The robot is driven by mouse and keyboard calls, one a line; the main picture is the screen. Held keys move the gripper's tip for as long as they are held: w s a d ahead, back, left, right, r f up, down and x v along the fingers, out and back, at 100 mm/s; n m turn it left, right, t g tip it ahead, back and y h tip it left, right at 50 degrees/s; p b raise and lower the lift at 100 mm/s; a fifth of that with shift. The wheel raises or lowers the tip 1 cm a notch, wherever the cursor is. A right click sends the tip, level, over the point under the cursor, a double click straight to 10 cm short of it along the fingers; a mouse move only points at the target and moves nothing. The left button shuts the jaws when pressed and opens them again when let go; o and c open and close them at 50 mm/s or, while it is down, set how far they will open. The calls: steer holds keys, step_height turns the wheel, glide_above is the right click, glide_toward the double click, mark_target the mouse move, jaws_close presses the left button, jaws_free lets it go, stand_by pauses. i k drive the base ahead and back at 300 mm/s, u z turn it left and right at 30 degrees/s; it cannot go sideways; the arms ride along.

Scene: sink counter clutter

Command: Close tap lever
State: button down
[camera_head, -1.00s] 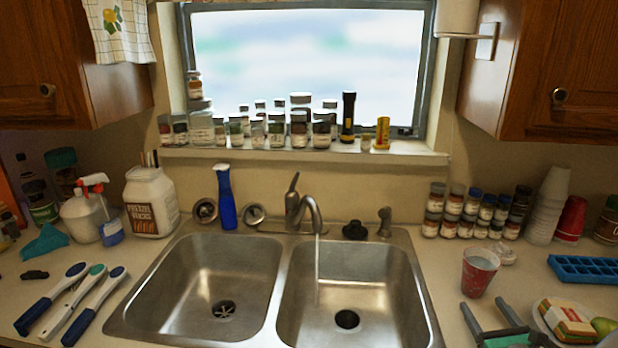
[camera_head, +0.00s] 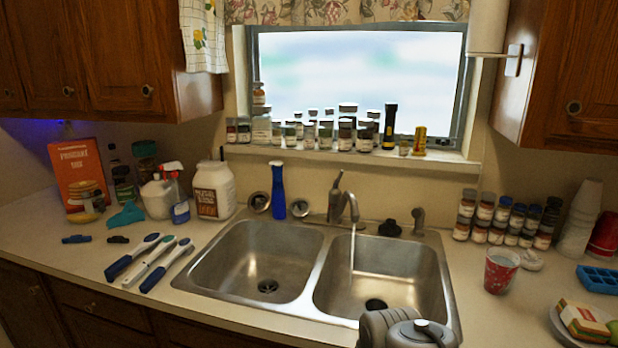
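The metal tap (camera_head: 345,204) stands behind the middle of the double sink (camera_head: 318,262). Its lever (camera_head: 337,181) points up above the tap body. A thin stream of water (camera_head: 352,247) falls from the spout into the right basin. Grey rounded parts of my arm show at the bottom edge, in front of the right basin. My gripper's fingers are not visible.
A blue bottle (camera_head: 278,190) stands left of the tap, and a sprayer (camera_head: 418,221) and black stopper (camera_head: 390,228) stand right. Brushes (camera_head: 160,262) lie left of the sink. A red cup (camera_head: 501,270) and spice jars (camera_head: 506,218) stand right. More jars line the sill.

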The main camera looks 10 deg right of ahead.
mark_target(336, 183)
steer(key=u, duration=1.85)
steer(key=i, duration=1.1)
steer(key=z, duration=1.75)
